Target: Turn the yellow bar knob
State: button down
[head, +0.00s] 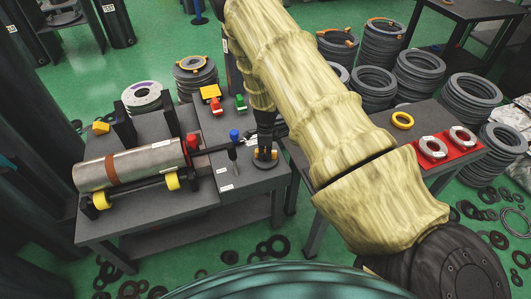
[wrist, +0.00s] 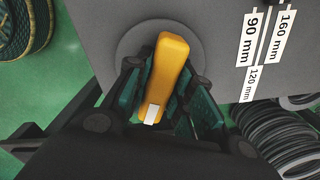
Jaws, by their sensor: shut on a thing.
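The yellow bar knob (wrist: 167,68) is an orange-yellow bar with a white mark at its near end, set on a round grey disc. In the wrist view it lies between the dark green pads of my gripper (wrist: 160,85), which is shut on its sides. In the head view my gripper (head: 265,137) points down over the knob at the right end of the bench. Only small yellow parts of the knob (head: 274,154) show there beside the fingers.
A steel cylinder (head: 130,167) lies on yellow rollers on the bench (head: 215,120). Blue, red and green knobs and levers stand left of my gripper. A side table (head: 400,120) with a yellow ring (head: 402,120) and red tray is at right. Stacked rings stand behind.

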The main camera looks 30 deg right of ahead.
aim_at(265, 150)
jog(key=c, duration=1.2)
grip_release()
jog(key=shift+c, duration=0.2)
notch_tip(265, 150, up, 12)
